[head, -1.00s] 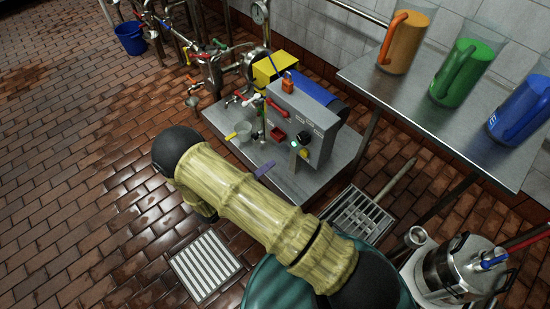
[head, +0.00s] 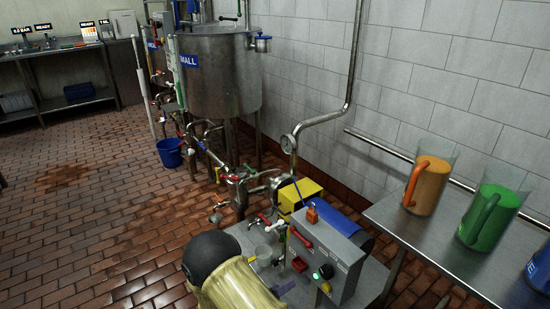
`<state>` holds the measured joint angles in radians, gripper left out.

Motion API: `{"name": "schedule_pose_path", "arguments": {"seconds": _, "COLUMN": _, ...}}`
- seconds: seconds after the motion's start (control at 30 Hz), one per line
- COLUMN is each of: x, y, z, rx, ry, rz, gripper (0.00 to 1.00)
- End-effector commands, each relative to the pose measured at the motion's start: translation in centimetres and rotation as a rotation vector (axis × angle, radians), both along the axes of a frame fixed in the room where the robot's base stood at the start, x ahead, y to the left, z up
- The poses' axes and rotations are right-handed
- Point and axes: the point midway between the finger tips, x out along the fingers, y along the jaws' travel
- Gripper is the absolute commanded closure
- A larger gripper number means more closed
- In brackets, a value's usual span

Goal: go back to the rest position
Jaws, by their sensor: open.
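Only part of my arm shows, at the bottom centre of the head view: a pale yellow link with a black rounded joint, in front of the grey control unit (head: 331,252). My gripper is not visible. The control unit stands on a low metal platform (head: 373,283), with a red handle and a lit green button on its front.
A steel tank (head: 219,75) with pipes and valves stands behind. A blue bucket (head: 169,152) is on the floor. A steel table (head: 425,238) at right bears orange (head: 427,184), green (head: 487,214) and blue (head: 541,268) jugs. The tiled floor at left is clear.

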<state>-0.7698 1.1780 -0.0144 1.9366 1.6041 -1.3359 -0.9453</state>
Motion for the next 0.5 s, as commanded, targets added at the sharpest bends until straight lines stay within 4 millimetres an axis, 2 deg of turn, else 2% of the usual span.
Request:
{"name": "schedule_pose_path", "arguments": {"seconds": 0.03, "x": 1.5, "y": -0.3, "z": 1.1, "rx": 0.090, "ry": -0.003, "rz": 0.019, "gripper": 0.36}}
{"name": "schedule_pose_path", "arguments": {"seconds": 0.1, "x": 3.1, "y": -0.4, "z": 2.0, "rx": 0.214, "ry": 0.003, "rz": 0.056, "gripper": 0.36}}
{"name": "schedule_pose_path", "arguments": {"seconds": 0.23, "x": 5.3, "y": -0.6, "z": 4.1, "rx": 0.426, "ry": 0.025, "rz": 0.117, "gripper": 0.36}}
{"name": "schedule_pose_path", "arguments": {"seconds": 0.37, "x": 6.2, "y": -1.0, "z": 6.5, "rx": 0.613, "ry": 0.066, "rz": 0.172, "gripper": 0.36}}
{"name": "schedule_pose_path", "arguments": {"seconds": 0.5, "x": 5.7, "y": -1.9, "z": 9.4, "rx": 0.780, "ry": 0.130, "rz": 0.217, "gripper": 0.36}}
